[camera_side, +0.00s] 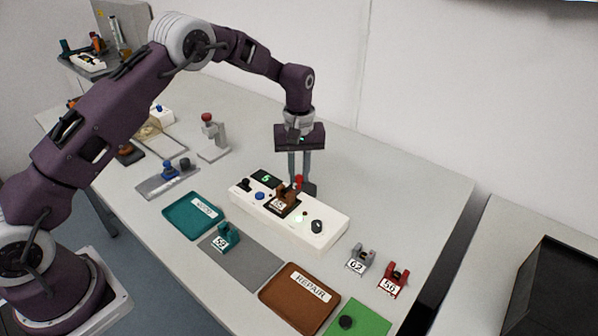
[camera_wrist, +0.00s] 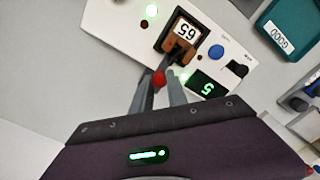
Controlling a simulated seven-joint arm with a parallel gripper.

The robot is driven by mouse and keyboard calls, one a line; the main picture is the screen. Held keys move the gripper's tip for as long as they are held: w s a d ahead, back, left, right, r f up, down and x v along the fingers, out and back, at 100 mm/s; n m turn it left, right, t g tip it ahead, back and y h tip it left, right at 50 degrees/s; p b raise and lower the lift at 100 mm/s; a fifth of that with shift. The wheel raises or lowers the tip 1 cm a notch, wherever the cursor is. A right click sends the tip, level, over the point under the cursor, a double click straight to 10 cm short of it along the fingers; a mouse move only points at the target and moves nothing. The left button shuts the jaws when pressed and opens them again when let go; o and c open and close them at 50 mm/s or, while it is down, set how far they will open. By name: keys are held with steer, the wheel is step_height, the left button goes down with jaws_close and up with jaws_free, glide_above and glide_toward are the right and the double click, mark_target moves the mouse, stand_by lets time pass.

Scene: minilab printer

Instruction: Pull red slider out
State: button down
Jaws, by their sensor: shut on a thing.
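The red slider (camera_wrist: 160,77) shows as a small red knob at the rear edge of the white printer box. It also shows in the side view (camera_side: 298,180), just behind a brown numbered piece (camera_side: 284,198) seated on the box. My gripper (camera_wrist: 159,88) points down at the back of the box, its two fingers shut on the red knob. The white box (camera_side: 320,228) carries a green-lit digit display (camera_wrist: 205,88), a blue button (camera_wrist: 216,52) and a black knob (camera_side: 316,226).
A teal tray (camera_side: 185,225), a grey mat with a teal numbered piece (camera_side: 226,237), a brown REPAIR tray (camera_side: 272,296) and a green mat (camera_side: 370,318) lie in front. Grey (camera_side: 361,259) and red (camera_side: 395,278) numbered pieces stand at the right.

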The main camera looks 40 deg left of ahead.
stand_by(0.4)
steer(key=shift+w, duration=1.7)
steer(key=shift+r, duration=0.1)
steer(key=c, duration=1.3)
jaws_free()
